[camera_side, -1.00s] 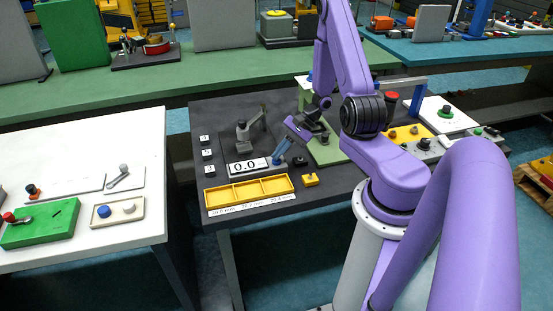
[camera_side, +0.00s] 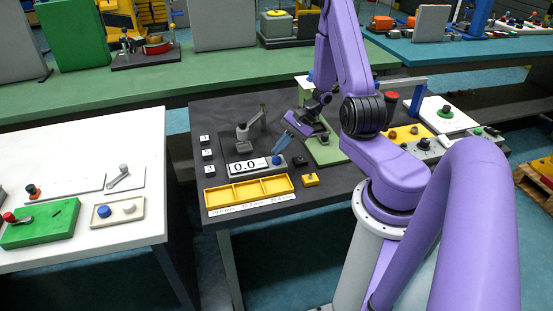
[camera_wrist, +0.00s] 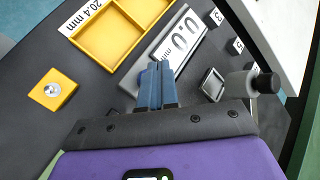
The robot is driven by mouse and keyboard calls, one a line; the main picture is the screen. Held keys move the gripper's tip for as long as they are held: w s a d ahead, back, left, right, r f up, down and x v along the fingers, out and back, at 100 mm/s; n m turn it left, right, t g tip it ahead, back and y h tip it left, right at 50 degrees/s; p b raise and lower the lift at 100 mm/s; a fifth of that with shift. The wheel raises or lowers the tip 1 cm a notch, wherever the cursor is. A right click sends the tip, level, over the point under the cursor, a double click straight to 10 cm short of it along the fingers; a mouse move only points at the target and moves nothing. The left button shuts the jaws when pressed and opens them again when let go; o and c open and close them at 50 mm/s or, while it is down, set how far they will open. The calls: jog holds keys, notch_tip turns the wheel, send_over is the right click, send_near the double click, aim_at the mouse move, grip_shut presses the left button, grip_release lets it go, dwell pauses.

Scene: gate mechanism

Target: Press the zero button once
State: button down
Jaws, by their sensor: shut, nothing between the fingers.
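The readout box with a white display (camera_side: 247,166) stands on the dark table and reads 0.0. It also shows in the wrist view (camera_wrist: 178,40). In the wrist view the closed fingers (camera_wrist: 155,72) overlap the near end of the readout box.
A yellow tray (camera_side: 207,200) with compartments lies in front of the readout box. A yellow block (camera_side: 310,180) is to its right. A grey gauge stand (camera_side: 242,138) rises behind. Several numbered tiles (camera_side: 207,155) lie at the left.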

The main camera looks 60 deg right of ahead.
aim_at(280, 158)
jog(key=shift+r, duration=0.1)
jog(key=shift+r, duration=2.4)
jog(key=s+a+r+n+g+h, duration=0.1)
jog(key=s+a+r+n+g, duration=0.2)
jog(key=a+n, duration=0.35)
jog(key=s+a+r+n+g+h, duration=0.1)
jog(key=a+r+n+g, duration=0.25)
jog(key=a+n, duration=0.35)
jog(key=s+a+r+n+t+h, duration=0.1)
jog(key=s+a+r+n+h, duration=0.1)
jog(key=s+n, duration=0.5)
jog(key=s+a+r+n+h, duration=0.3)
jog(key=s+a+r+n, duration=0.1)
jog(key=s+n, duration=0.3)
jog(key=shift+s+a+r+n+t, duration=0.3)
jog(key=shift+a+r+n+t, duration=0.05)
jog(key=shift+a, duration=0.5)
